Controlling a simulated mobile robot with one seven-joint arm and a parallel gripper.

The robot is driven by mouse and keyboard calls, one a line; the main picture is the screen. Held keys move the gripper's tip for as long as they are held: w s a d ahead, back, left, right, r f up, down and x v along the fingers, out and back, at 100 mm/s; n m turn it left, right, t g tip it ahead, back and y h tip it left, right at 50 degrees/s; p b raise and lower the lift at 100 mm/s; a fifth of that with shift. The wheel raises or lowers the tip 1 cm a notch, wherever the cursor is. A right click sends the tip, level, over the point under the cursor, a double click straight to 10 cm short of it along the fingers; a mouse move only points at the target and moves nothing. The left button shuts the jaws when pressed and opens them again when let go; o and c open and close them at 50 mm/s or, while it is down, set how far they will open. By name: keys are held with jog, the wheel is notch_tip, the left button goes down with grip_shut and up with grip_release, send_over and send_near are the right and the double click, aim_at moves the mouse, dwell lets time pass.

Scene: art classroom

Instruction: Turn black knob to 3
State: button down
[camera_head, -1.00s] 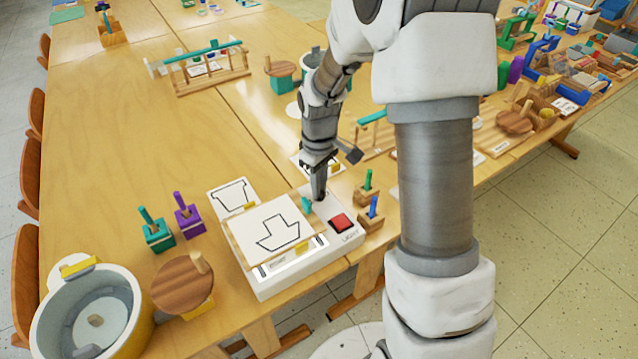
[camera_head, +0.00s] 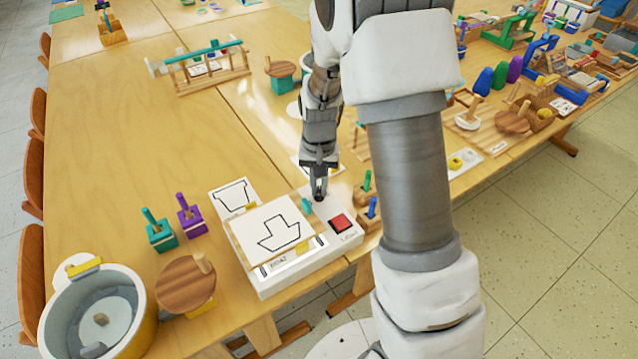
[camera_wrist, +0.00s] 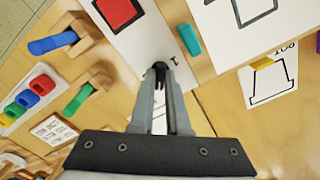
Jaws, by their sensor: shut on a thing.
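The white box (camera_head: 318,264) with a drawing board on top stands at the table's front edge. The black knob (camera_wrist: 160,67) is on the box's white panel, mostly hidden between my fingertips. My gripper (camera_head: 319,194) is shut on the knob from above; it also shows in the wrist view (camera_wrist: 161,72). A printed "1" shows beside the knob in the wrist view. Other dial marks and the knob's pointer are hidden or too small to read. The red button (camera_head: 341,223) is on the same panel, nearer the front.
A teal peg (camera_head: 306,205) stands close to my fingers. Wooden blocks with a green handle (camera_head: 367,181) and a blue handle (camera_head: 372,207) stand just right of the box. A round wooden disc (camera_head: 185,285) and a round tub (camera_head: 97,312) are at left.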

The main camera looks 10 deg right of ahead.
aim_at(319, 190)
jog(key=m+p, duration=0.2)
jog(key=m, duration=0.3)
jog(key=shift+r+m, duration=0.15)
jog(key=shift+m, duration=0.15)
jog(key=m+p, duration=0.2)
jog(key=m, duration=0.2)
jog(key=shift+m, duration=0.4)
jog(key=c, duration=0.9)
grip_release()
notch_tip(319, 190, up, 17)
jog(key=p, duration=0.3)
jog(key=shift+r, duration=0.15)
